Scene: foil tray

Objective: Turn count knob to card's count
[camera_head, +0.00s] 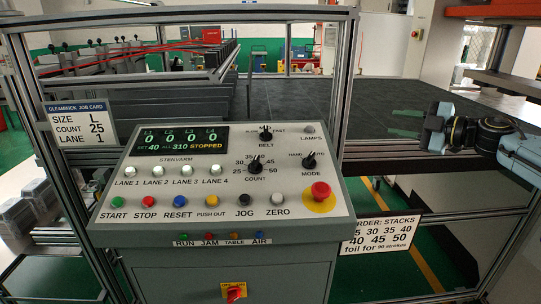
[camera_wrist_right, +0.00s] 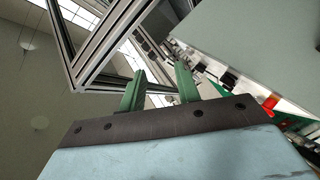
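The count knob (camera_head: 255,167) is a black dial on the sloped console panel, with marks from 25 to 50 around it. Its pointer is too small to read surely; the display (camera_head: 180,140) shows SET 40 and STOPPED. The job card (camera_head: 82,120) at the left reads size L, count 25, lane 1. My right gripper (camera_head: 437,122) is at the right, well apart from the knob. In the right wrist view its two green fingers (camera_wrist_right: 160,85) stand apart with nothing between them. My left gripper is not in view.
The belt knob (camera_head: 265,134) and mode knob (camera_head: 309,164) are close to the count knob. A row of push buttons and a red emergency stop (camera_head: 320,191) lie lower on the panel. Metal frame posts (camera_head: 348,90) rise behind the console. An order sign (camera_head: 380,234) hangs at the lower right.

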